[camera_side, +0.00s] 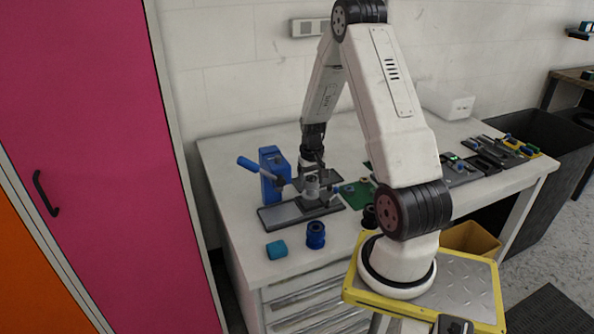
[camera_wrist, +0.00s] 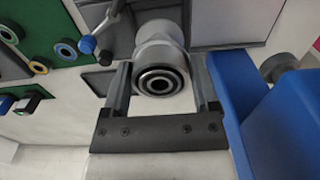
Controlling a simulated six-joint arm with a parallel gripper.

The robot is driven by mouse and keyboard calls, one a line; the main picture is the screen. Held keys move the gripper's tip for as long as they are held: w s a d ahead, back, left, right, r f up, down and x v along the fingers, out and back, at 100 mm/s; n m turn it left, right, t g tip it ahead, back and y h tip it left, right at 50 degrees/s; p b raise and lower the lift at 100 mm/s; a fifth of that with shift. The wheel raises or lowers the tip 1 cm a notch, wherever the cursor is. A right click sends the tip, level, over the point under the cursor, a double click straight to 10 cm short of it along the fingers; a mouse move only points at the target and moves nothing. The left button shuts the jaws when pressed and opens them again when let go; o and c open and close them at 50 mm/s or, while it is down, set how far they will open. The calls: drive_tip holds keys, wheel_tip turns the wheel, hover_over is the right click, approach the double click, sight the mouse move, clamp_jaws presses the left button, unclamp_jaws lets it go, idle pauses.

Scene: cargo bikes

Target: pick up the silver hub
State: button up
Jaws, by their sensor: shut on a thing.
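The silver hub (camera_wrist: 160,66) is a metallic cylinder with a dark ringed end, seen between the two fingers in the wrist view. My gripper (camera_wrist: 161,92) is shut on it, one finger at each side. In the side view the hub (camera_side: 312,187) is a small silver shape at the tool's end, just above or at the grey plate of the blue press-like fixture; I cannot tell whether it touches the plate. My gripper (camera_side: 312,172) points down over it and partly hides it.
The blue fixture (camera_side: 270,174) with its lever stands close to the left of my gripper. A blue hub (camera_side: 316,235) and a teal block (camera_side: 277,250) sit at the table's front. A green board (camera_side: 357,194) with small parts lies to the right.

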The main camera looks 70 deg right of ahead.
drive_tip(key=shift+r, duration=2.05)
drive_tip(key=shift+r, duration=0.1)
